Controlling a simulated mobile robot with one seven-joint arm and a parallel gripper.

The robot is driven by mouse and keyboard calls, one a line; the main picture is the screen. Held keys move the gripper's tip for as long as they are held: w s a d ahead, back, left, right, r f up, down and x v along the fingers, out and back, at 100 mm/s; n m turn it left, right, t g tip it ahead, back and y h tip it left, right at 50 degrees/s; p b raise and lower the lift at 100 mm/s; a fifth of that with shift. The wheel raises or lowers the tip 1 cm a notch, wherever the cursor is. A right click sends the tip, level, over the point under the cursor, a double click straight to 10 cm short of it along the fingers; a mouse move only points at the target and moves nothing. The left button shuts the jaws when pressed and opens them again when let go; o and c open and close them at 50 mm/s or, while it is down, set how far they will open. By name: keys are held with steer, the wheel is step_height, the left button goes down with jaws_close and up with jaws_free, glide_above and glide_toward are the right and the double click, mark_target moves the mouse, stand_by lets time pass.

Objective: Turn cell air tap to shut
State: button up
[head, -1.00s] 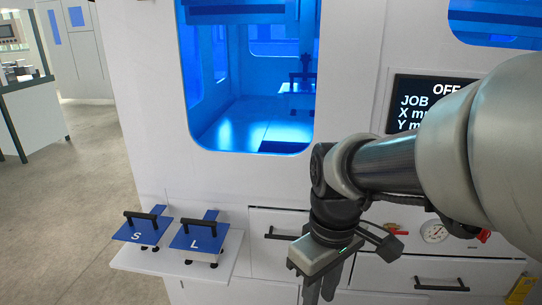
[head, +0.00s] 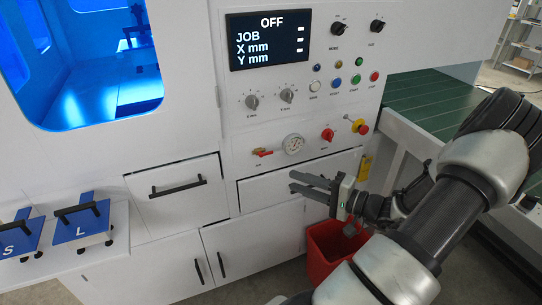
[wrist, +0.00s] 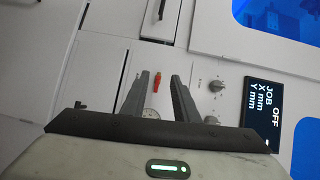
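The air tap (head: 262,152) is a small red lever on the white front panel, just left of the round pressure gauge (head: 293,144). Its handle lies roughly level along the panel. In the wrist view the red lever (wrist: 157,86) shows between and beyond the fingertips, with the gauge (wrist: 151,113) partly hidden behind a finger. My gripper (head: 292,181) is open and empty, below and right of the tap, apart from it. Its fingers point left in the head view; they also show in the wrist view (wrist: 161,77).
A red knob (head: 327,134) and a yellow-and-red stop button (head: 357,126) sit right of the gauge. Drawers with a black handle (head: 178,186) lie below. A red bin (head: 322,258) stands under my gripper. The display (head: 268,40) reads OFF.

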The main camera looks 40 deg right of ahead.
steer(key=s+d+m+t+h, duration=0.2)
steer(key=s+d+h, duration=0.1)
steer(key=d, duration=0.2)
steer(key=b, duration=0.2)
glide_toward(270, 153)
steer(key=shift+m, duration=0.3)
steer(key=w, duration=0.2)
steer(key=w+a, duration=0.1)
steer(key=w, duration=0.4)
steer(key=shift+w+a, duration=0.15)
steer(key=shift+w, duration=0.05)
steer(key=shift+c, duration=0.4)
jaws_close()
